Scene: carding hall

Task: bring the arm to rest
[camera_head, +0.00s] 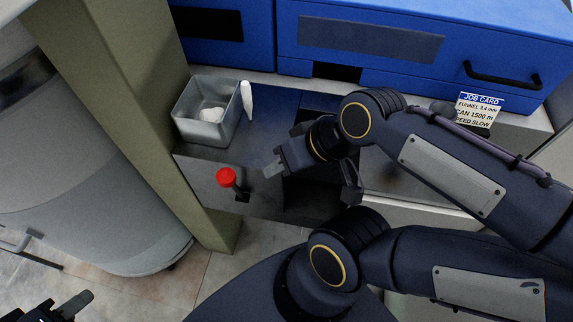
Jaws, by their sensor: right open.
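My right arm reaches in from the right. Its gripper (311,184) is open and empty, with its two fingers spread wide over the front of the grey machine bench. The left finger is to the right of a red-knobbed lever (226,177) in the picture, apart from it. My left gripper (74,304) shows only in part at the bottom left corner. One fingertip is visible, the rest is cut off by the frame, so I cannot tell how far it is open.
A metal tin (180,118) with white fluff stands on the bench, a white piece (247,101) beside it. A job card (477,108) stands at the right before the blue machine (430,25). An olive post (110,100) and grey can (90,190) are left.

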